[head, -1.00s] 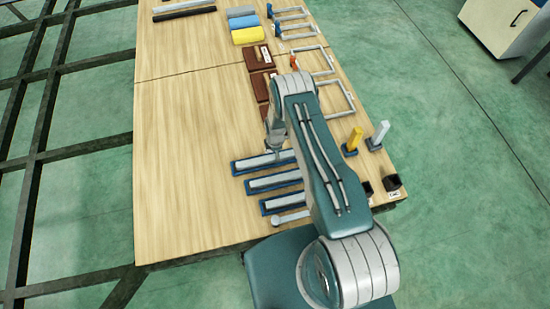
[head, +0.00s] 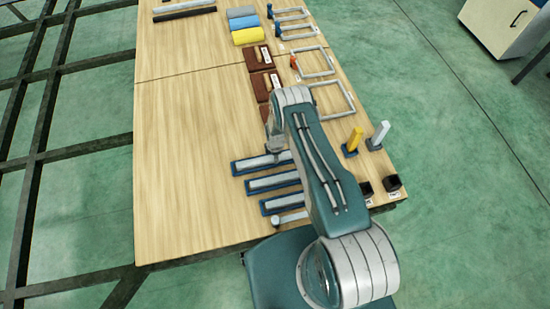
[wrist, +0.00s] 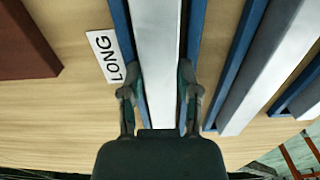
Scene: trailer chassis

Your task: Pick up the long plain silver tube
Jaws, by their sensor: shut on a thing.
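The long plain silver tube (wrist: 157,60) lies in a blue holder (wrist: 122,40) beside a white label reading LONG. In the head view the tube (head: 250,163) is the farthest of several silver tubes in blue holders near the table's front. My gripper (wrist: 160,85) has one finger on each side of the tube and is shut on it. In the head view my gripper (head: 275,152) is low over the tube, and my arm hides its right end. The tube still sits level with the holder.
Two more silver tubes (head: 272,184) in blue holders lie nearer the front. Brown boxes (head: 263,82) stand behind, and silver frames (head: 332,97) lie along the right side. Yellow (head: 354,140) and white (head: 379,134) upright pieces stand at the right edge. The left of the table (head: 185,130) is clear.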

